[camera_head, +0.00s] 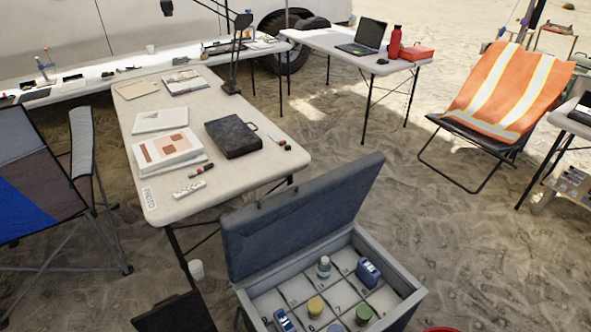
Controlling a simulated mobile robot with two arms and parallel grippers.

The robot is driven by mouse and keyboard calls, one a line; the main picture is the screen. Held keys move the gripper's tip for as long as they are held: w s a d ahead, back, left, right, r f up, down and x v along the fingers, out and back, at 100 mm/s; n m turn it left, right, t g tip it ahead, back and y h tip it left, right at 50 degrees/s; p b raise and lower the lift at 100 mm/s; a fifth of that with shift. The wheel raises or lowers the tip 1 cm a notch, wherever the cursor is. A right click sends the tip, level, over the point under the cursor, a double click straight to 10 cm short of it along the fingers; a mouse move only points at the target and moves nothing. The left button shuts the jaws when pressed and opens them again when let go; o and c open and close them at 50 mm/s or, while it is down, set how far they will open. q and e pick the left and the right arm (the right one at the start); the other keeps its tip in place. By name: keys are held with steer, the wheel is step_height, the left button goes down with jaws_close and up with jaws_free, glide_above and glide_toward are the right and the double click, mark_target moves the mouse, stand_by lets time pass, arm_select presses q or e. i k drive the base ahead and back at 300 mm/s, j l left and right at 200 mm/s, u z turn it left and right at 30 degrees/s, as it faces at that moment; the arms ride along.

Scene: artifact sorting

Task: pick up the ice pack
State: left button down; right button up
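An open cooler box (407,279) with its dark blue-grey lid raised stands on the sand at the bottom centre. Its inside is divided into a grid of compartments. A dark blue block-like item (368,272) is in it at the back right, and a blue item with a pale marking (283,320) is at the front left. Either may be the ice pack; I cannot tell which. A small bottle with a light cap (323,266), a yellow-topped jar (315,307) and a green-topped jar (363,314) are also inside. Neither gripper is in view.
A long table (240,182) with papers, a black case (233,136) and markers stands behind the cooler. A folding chair (40,190) stands left. An orange-draped chair (500,90) stands right.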

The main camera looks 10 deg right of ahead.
mark_target(368, 275)
steer(key=z, duration=0.75)
